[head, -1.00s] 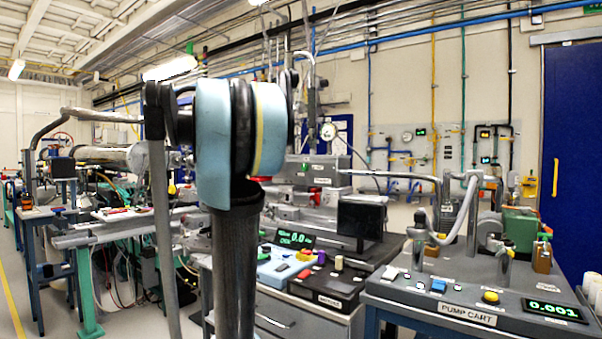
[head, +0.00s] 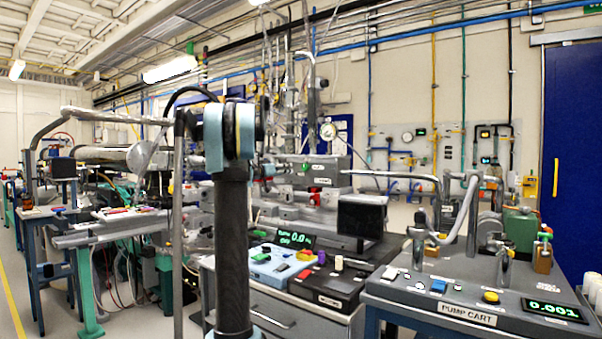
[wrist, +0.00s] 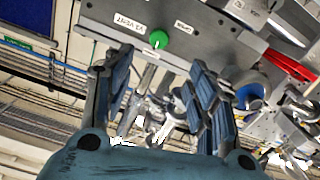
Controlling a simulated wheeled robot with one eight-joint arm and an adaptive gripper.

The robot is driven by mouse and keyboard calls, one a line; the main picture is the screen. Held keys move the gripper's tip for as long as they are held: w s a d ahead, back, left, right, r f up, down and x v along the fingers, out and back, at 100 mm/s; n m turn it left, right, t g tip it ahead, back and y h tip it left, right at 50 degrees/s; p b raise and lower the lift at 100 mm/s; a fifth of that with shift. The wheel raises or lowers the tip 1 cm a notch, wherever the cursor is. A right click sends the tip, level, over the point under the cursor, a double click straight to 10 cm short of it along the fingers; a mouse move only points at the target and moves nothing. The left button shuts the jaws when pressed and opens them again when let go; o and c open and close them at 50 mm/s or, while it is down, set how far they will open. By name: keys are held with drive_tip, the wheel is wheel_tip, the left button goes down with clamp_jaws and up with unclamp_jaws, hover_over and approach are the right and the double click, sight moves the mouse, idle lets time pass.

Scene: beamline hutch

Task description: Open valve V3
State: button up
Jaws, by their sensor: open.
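A round green knob (wrist: 158,39) sits on the grey face of a box (wrist: 205,30), beside a white label (wrist: 129,22) that seems to read V3 VENT, though the digit is blurred. In the head view a small green knob (head: 305,167) shows on a grey box (head: 325,171) beyond my arm, apparently the same one. My gripper (wrist: 160,62) is open and empty in the wrist view. Its two blue-padded fingers point toward the box face, with the knob seen between and beyond their tips. I see no contact. In the head view my arm hides the gripper.
Red-handled parts (wrist: 290,66) and metal fittings lie right of the knob in the wrist view. The pump cart (head: 466,314) stands front right, with a bent metal pipe above it. A black monitor (head: 361,218) stands on the bench below the box.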

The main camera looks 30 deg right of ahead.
sight(304, 168)
drive_tip(key=x, duration=1.6)
drive_tip(key=shift+w+d, duration=0.1)
drive_tip(key=shift+d, duration=0.15)
drive_tip(key=c, duration=1.1)
